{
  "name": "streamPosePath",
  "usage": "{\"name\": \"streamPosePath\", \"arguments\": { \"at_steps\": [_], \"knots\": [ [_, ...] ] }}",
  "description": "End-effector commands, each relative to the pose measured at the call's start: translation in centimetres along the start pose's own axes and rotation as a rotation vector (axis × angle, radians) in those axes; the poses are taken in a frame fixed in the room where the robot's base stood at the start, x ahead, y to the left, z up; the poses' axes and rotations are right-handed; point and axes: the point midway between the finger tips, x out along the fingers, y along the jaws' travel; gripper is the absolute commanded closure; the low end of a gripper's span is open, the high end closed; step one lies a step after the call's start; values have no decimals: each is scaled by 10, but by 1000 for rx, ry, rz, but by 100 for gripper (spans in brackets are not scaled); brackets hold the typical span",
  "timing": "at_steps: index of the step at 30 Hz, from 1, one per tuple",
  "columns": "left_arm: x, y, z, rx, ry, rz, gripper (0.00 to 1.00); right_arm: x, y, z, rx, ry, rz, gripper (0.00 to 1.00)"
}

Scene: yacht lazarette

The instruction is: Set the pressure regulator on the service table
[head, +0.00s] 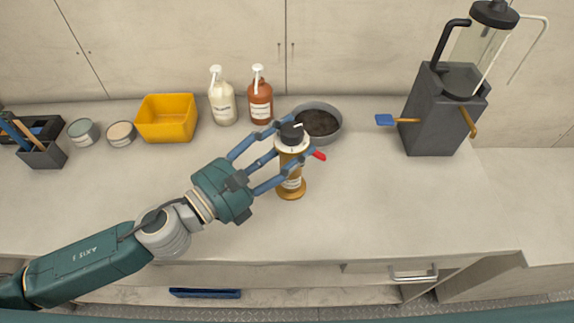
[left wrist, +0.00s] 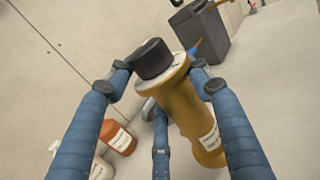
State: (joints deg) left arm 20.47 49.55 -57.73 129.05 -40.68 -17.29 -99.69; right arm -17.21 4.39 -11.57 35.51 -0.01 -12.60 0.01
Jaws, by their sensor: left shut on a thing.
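The pressure regulator (head: 291,187) is a brass-coloured cylinder with a black knob on top, a pale label and a flared foot. A small red part (head: 319,155) shows at its right side in the head view. My left gripper (head: 288,148) is shut around its upper part with blue fingers. In the left wrist view the regulator (left wrist: 187,100) sits between the fingers (left wrist: 160,88), knob at the upper end. It looks about upright in the head view; I cannot tell whether its foot touches the pale worktop (head: 390,215). My right gripper is not in view.
Behind stand a yellow bin (head: 167,120), a white pump bottle (head: 222,103), a red-brown pump bottle (head: 260,103) and a grey bowl (head: 335,134). Two tins (head: 84,133) are at left. A dark grey machine (head: 432,125) stands at right. The front right of the worktop is clear.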

Motion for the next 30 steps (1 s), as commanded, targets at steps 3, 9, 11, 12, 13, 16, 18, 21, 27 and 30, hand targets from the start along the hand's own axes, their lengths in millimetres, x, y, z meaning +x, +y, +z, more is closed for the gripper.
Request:
{"name": "streamPosePath", "arguments": {
  "at_steps": [3,9,11,12,13,16,18,21,27,30],
  "knots": [
    [0,-1,-15,0,-4,0,100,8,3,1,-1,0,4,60],
    [-1,-1,-34,-1,-2,1,100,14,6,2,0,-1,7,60],
    [-1,-2,-44,-3,-3,1,100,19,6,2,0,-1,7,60],
    [-1,-2,-48,-2,-4,0,100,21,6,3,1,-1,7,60],
    [-1,-2,-52,-1,-4,0,100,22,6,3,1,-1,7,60],
    [-1,-2,-57,1,-4,0,100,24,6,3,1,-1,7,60],
    [-1,-2,-57,2,-5,-1,100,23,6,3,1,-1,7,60],
    [-1,-2,-56,2,-5,-1,100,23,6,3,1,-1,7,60],
    [-1,-2,-60,2,-4,-1,100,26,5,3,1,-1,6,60],
    [-1,-2,-61,1,-1,0,32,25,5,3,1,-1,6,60]
  ]
}}
